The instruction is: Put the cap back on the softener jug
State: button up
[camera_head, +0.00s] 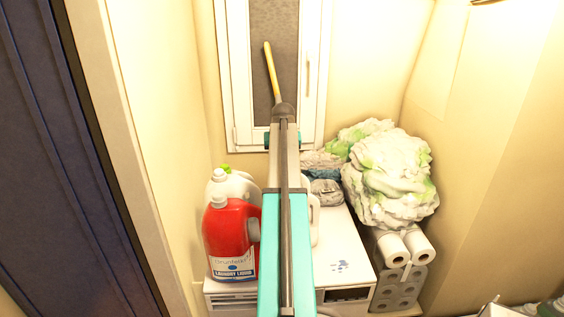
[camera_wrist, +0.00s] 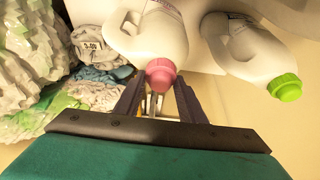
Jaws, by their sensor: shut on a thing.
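My gripper (camera_wrist: 160,92) is shut on a pink cap (camera_wrist: 160,74), one finger on each side of it. The cap sits at the mouth of a white jug (camera_wrist: 158,38) in the wrist view. Cap and mouth look in line and touching, but I cannot tell whether the cap is fully seated. In the head view my arm covers most of this jug; a strip of white with a handle (camera_head: 314,215) shows to the arm's right. My gripper's fingers are hidden there too.
A white jug with a green cap (camera_wrist: 285,88) stands close beside. A red laundry liquid jug (camera_head: 228,240) stands at the left on the white machine top (camera_head: 340,250). A crumpled white-green bundle (camera_head: 392,175) and paper rolls (camera_head: 418,246) are at the right. Walls close in both sides.

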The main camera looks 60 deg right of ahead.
dwell(0.3)
jog(key=o, duration=1.3)
jog(key=shift+n+t+y, duration=0.4)
jog(key=shift+n+y, duration=0.1)
jog(key=shift+n, duration=1)
jog(key=n+y, duration=0.1)
jog(key=n, duration=0.3)
jog(key=shift+d+t, duration=0.1)
jog(key=shift+t, duration=0.3)
jog(key=n+y, duration=0.1)
jog(key=n, duration=0.3)
jog(key=shift+y, duration=0.3)
jog(key=shift+n+y, duration=0.8)
jog(key=shift+n, duration=1)
